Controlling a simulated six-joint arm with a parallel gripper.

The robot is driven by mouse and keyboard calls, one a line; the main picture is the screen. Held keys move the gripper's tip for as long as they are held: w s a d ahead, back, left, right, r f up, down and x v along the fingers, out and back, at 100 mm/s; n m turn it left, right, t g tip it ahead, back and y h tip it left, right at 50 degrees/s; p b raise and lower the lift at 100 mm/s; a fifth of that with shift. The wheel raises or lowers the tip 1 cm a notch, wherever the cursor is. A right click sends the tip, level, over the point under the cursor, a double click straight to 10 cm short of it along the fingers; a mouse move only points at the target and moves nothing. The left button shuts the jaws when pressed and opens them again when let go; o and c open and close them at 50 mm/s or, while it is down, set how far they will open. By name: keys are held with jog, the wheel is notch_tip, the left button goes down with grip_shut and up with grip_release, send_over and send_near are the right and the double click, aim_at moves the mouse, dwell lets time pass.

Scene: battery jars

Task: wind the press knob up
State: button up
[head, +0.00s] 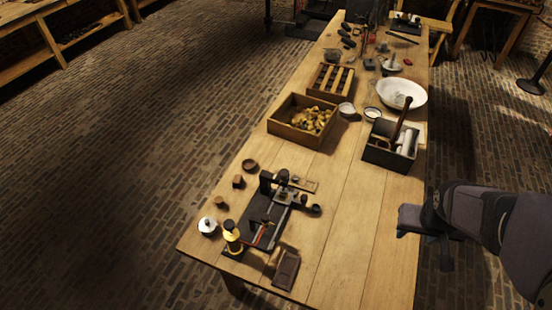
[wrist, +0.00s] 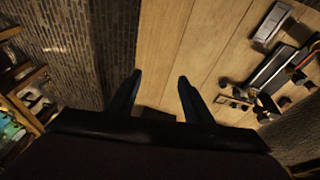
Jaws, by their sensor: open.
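The press (head: 262,217) appears to be the dark device with a long black base at the near end of the wooden table, with several small dark round parts at its far end. One of these may be the press knob (head: 283,175), but I cannot tell for certain. In the wrist view the dark device (wrist: 270,75) lies at the right edge, partly cut off. My gripper (head: 404,221) is at the table's right side, well apart from the device. In the wrist view its two dark fingers (wrist: 160,78) are spread with nothing between them.
A black-and-yellow post (head: 232,237), a white-topped jar (head: 208,226) and a dark tray (head: 286,269) stand near the device. An open box of yellowish pieces (head: 277,129) and a dark caddy (head: 388,157) stand farther back. The table top (head: 345,225) between gripper and device is clear.

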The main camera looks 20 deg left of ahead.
aim_at(284, 176)
jog(key=s+a+r+m+g+y+p, duration=0.1)
jog(key=s+r+g+p, duration=0.2)
jog(key=s, duration=1)
jog(key=w+a+f+n+t+b, duration=0.1)
jog(key=w+f+t+b, duration=0.25)
jog(key=w, duration=0.55)
jog(key=w+f+n+t+b, duration=0.15)
jog(key=w+f+b, duration=0.3)
jog(key=w, duration=0.55)
jog(key=w+a+f+n+t+y+b, duration=0.3)
jog(key=w+a+n+t+y+b, duration=0.15)
jog(key=w+a+b, duration=0.95)
jog(key=w+a+f+n+y+b, duration=0.1)
jog(key=a+n+y+b, duration=0.1)
jog(key=a+y, duration=0.3)
jog(key=w+a+f+n+y+b, duration=0.2)
jog(key=a+y, duration=0.1)
jog(key=a, duration=0.5)
jog(key=s+a+f+n+g+y+b, duration=0.4)
jog(key=s+a+g+y, duration=0.1)
jog(key=s+a+g, duration=0.1)
jog(key=shift+s+a+n+b, duration=0.35)
jog(key=shift+s+a, duration=0.1)
jog(key=shift+a, duration=0.2)
